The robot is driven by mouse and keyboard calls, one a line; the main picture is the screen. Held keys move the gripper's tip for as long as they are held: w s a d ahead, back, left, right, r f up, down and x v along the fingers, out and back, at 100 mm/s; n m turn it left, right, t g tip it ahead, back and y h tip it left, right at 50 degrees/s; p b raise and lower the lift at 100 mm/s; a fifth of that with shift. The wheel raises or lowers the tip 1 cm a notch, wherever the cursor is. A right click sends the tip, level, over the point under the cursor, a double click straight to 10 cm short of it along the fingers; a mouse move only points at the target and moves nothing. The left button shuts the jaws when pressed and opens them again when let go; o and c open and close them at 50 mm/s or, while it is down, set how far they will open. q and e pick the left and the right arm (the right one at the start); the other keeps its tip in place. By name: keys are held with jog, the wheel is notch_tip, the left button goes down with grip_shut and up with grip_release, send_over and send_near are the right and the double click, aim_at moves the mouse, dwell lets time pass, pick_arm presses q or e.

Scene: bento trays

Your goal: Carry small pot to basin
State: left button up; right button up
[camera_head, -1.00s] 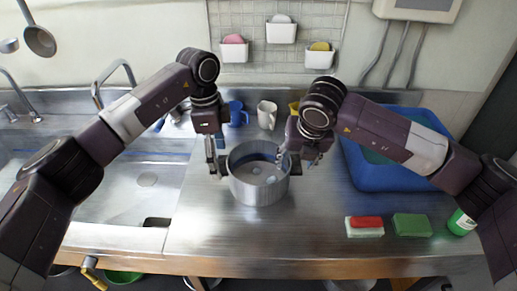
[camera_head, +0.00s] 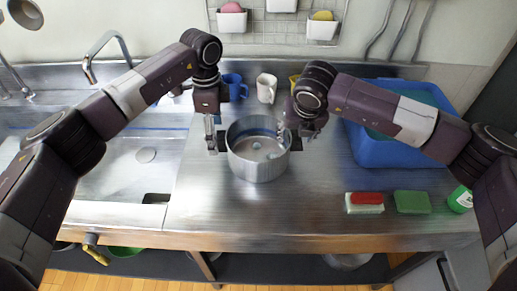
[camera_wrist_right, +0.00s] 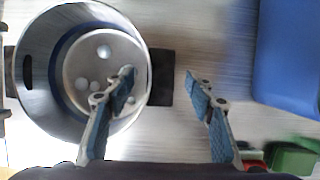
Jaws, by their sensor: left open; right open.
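The small pot (camera_head: 258,168), round and metallic, stands upright on the steel counter and holds several pale round things at its bottom. My left gripper (camera_head: 214,138) is open at the pot's left side; whether it touches is unclear. My right gripper (camera_head: 299,132) is open at the right side. In the right wrist view, its two fingers (camera_wrist_right: 160,95) are apart. One overlaps the pot's rim and interior, the other is outside, and the dark handle (camera_wrist_right: 162,78) shows between them. A blue basin (camera_head: 385,150) stands at the right, partly behind my right arm.
A steel sink (camera_head: 115,180) lies to the left. A blue mug (camera_head: 233,86) and a white mug (camera_head: 267,90) stand behind the pot. A red and white sponge (camera_head: 365,202), a green sponge (camera_head: 412,202) and a green bottle (camera_head: 460,199) are at front right. The counter in front is clear.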

pick_arm(q)
jog(key=shift+f, duration=1.3)
pick_arm(e)
jog(key=shift+x, duration=1.35)
pick_arm(q)
jog(key=shift+c, duration=0.3)
pick_arm(e)
jog(key=shift+c, duration=0.3)
pick_arm(q)
jog(key=c, duration=1.3)
pick_arm(e)
grip_shut()
pick_arm(q)
jog(key=shift+r, duration=0.1)
pick_arm(e)
jog(key=shift+r, duration=0.1)
